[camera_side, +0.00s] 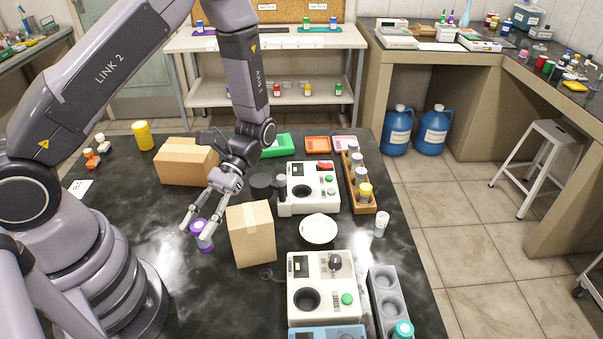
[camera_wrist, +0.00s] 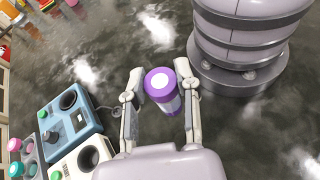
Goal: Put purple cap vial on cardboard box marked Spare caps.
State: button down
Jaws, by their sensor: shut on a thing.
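The purple cap vial (camera_side: 203,238) is upright or slightly tilted over the left part of the dark bench. My gripper (camera_side: 198,229) is shut on it, one finger on each side. In the wrist view the vial (camera_wrist: 161,86) sits between the fingers of my gripper (camera_wrist: 162,104), with its purple-rimmed white top facing the camera. I cannot tell whether its base touches the bench. One cardboard box (camera_side: 251,237) stands just right of the vial. Another cardboard box (camera_side: 181,165) lies farther back. No "Spare caps" marking is readable on either.
A white dish (camera_side: 318,230) and two white instruments (camera_side: 299,208) (camera_side: 317,267) stand right of the nearer box. A wooden vial rack (camera_side: 367,222) and a grey rack (camera_side: 376,313) line the right edge. A yellow jar (camera_side: 143,136) stands back left.

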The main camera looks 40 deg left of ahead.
jog(key=a+m+y, duration=0.6)
jog(key=a+y, duration=0.1)
jog(key=a, duration=0.5)
jog(key=w+a+r+m+t+y, duration=0.1)
jog(key=w+a+m+t+y, duration=0.3)
jog(key=a, duration=0.5)
jog(key=w+a+r+m+t+y, duration=0.1)
jog(key=w+a+m+t+y, duration=0.1)
jog(key=w+a+m+y, duration=0.45)
jog(key=m+t, duration=0.4)
jog(key=t, duration=0.2)
send_over(185, 149)
notch_tip(185, 149, down, 6)
jog(key=shift+f, duration=0.15)
jog(key=shift+f, duration=0.1)
jog(key=c, duration=0.8)
grip_release()
